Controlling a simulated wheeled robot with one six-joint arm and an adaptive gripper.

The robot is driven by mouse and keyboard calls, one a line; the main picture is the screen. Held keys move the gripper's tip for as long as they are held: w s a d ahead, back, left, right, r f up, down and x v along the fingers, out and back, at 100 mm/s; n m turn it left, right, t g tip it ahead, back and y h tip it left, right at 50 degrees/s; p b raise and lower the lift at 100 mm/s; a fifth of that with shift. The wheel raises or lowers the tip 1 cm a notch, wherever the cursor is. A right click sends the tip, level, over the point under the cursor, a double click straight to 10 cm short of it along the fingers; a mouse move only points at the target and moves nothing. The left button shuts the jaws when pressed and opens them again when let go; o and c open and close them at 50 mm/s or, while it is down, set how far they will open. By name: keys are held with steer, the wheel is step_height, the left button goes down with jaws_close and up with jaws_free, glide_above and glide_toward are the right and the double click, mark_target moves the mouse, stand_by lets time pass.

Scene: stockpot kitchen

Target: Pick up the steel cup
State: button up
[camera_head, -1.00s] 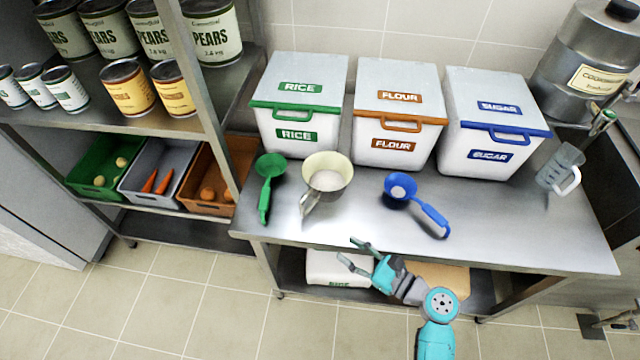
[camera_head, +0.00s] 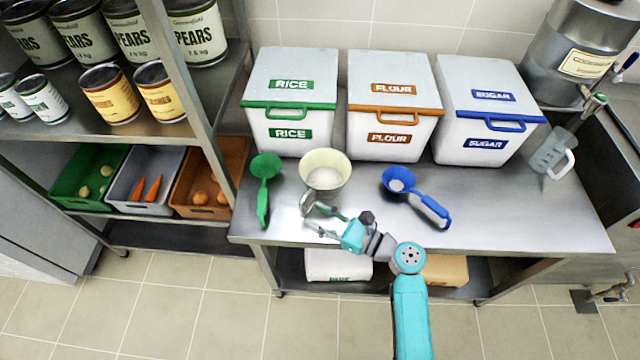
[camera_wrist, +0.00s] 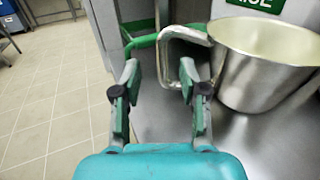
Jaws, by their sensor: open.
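My gripper (camera_head: 322,221) is open and empty, close to the handle. In the wrist view my open gripper (camera_wrist: 158,75) has a finger on each side of the handle's outer end as pictured. I cannot tell whether either finger touches it.
A green scoop (camera_head: 264,184) lies left of the cup, a blue scoop (camera_head: 415,193) right. Rice (camera_head: 290,90), flour (camera_head: 394,95) and sugar (camera_head: 487,100) bins stand behind. A clear jug (camera_head: 552,152) is at right. The table's front middle (camera_head: 480,235) is bare.

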mark_target(303, 214)
steer(key=shift+x, duration=2.6)
steer(key=shift+w+f, duration=0.1)
steer(key=shift+f, duration=0.05)
jaws_close()
